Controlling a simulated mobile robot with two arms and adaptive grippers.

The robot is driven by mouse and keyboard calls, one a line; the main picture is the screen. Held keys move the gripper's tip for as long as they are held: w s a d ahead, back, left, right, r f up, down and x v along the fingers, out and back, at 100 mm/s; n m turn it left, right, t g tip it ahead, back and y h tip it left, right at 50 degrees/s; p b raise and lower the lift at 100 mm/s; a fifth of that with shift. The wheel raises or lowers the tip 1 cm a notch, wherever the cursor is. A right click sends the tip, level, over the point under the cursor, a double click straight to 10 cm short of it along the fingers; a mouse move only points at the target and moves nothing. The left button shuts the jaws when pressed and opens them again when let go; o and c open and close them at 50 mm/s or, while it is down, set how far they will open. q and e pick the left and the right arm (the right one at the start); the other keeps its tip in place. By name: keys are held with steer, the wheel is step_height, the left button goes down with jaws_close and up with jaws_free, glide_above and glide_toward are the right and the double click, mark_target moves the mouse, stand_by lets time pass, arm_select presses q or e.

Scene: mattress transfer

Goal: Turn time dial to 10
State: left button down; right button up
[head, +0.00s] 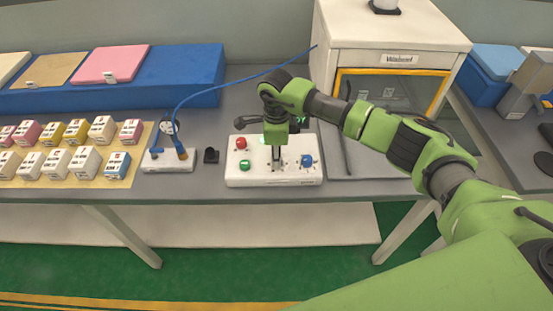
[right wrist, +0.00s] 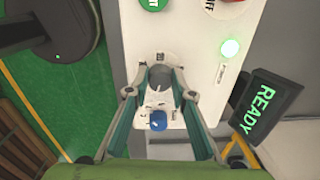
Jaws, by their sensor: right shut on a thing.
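A white control box (head: 245,178) stands on the grey bench in the head view, and its panel (right wrist: 140,62) shows in the right wrist view. A grey dial (right wrist: 160,77) with markings around it sits in the panel's middle. My right gripper (head: 278,160) reaches down onto the box. In the right wrist view its fingers (right wrist: 160,85) are shut on the grey dial, one on each side. The dial's numbers are too small to read. A blue knob (head: 307,160) sits beside it, also in the right wrist view (right wrist: 158,122). My left gripper is out of view.
The box has a red button (head: 241,143), a green button (head: 244,165) and a lit green lamp (right wrist: 231,47). A display (right wrist: 262,104) reads READY. A white cabinet (head: 390,30) stands behind right. A blue-cabled device (head: 168,160) and several small boxes (head: 60,165) lie left.

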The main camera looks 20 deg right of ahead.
steer(key=m+b, duration=0.3)
steer(key=m, duration=0.1)
steer(key=shift+w+f+m, duration=0.1)
steer(key=shift+f+m, duration=0.05)
steer(key=shift+m, duration=0.15)
steer(key=m+b, duration=0.2)
steer(key=m, duration=0.2)
steer(key=shift+m, duration=0.4)
steer(key=o, duration=1.1)
steer(key=shift+r, duration=0.3)
step_height(320, 180, up, 12)
steer(key=shift+a, duration=0.2)
steer(key=shift+f, duration=0.15)
